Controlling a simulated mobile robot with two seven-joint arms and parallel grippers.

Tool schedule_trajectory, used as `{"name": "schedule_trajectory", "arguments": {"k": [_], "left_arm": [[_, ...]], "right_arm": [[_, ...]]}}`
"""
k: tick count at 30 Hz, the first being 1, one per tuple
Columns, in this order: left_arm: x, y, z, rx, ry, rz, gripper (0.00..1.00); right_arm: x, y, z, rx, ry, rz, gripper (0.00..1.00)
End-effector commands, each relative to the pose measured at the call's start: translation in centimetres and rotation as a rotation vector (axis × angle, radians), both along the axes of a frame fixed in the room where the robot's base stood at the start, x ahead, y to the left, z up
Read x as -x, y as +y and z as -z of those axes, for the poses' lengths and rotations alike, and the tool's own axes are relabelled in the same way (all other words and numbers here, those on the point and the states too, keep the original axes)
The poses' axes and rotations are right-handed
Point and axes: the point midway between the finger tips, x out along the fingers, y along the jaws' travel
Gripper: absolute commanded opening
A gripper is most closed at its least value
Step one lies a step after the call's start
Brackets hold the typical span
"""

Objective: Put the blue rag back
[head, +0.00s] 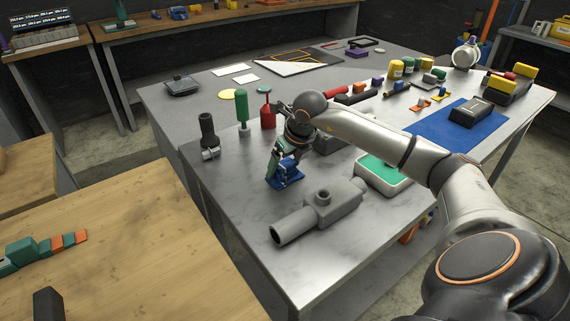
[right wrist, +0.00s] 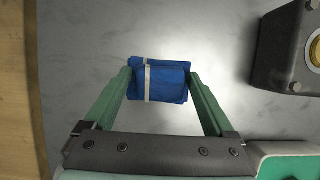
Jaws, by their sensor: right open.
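The blue rag (head: 289,180) is a folded bundle with a pale band, lying on the grey metal table (head: 235,187) near its left edge. It also shows in the right wrist view (right wrist: 172,80). My right gripper (head: 281,172) is over the rag, with its green fingers (right wrist: 158,84) apart on the left and right sides of it. The fingers look close to the rag's sides; whether they touch it I cannot tell. My left gripper is not in view.
A grey pipe-like casting (head: 318,211) lies just in front of the rag. A white tray with a green inside (head: 383,172) is to the right. A red bottle (head: 267,112), a green-handled tool (head: 242,110) and a dark cylindrical part (head: 208,133) stand behind. A blue mat (head: 428,131) lies farther right.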

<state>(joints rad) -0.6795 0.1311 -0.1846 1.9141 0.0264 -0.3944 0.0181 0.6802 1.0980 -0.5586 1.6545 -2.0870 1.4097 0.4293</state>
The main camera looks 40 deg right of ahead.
Motion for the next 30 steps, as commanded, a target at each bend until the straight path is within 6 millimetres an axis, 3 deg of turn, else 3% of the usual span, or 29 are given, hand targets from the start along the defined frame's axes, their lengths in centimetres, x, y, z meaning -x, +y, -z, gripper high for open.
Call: {"name": "schedule_trajectory", "arguments": {"k": [5,19,24,30], "left_arm": [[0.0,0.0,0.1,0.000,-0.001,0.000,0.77],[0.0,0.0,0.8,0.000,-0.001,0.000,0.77],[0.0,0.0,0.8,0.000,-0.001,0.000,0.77],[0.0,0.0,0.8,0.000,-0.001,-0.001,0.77]], "right_arm": [[0.4,0.0,-1.0,0.002,-0.003,0.001,0.89],[4.5,0.6,-9.6,0.000,-0.004,0.000,0.89],[5.1,0.7,-11.0,0.001,-0.002,-0.001,0.89],[5.3,0.8,-11.3,0.000,0.001,-0.001,0.89]]}}
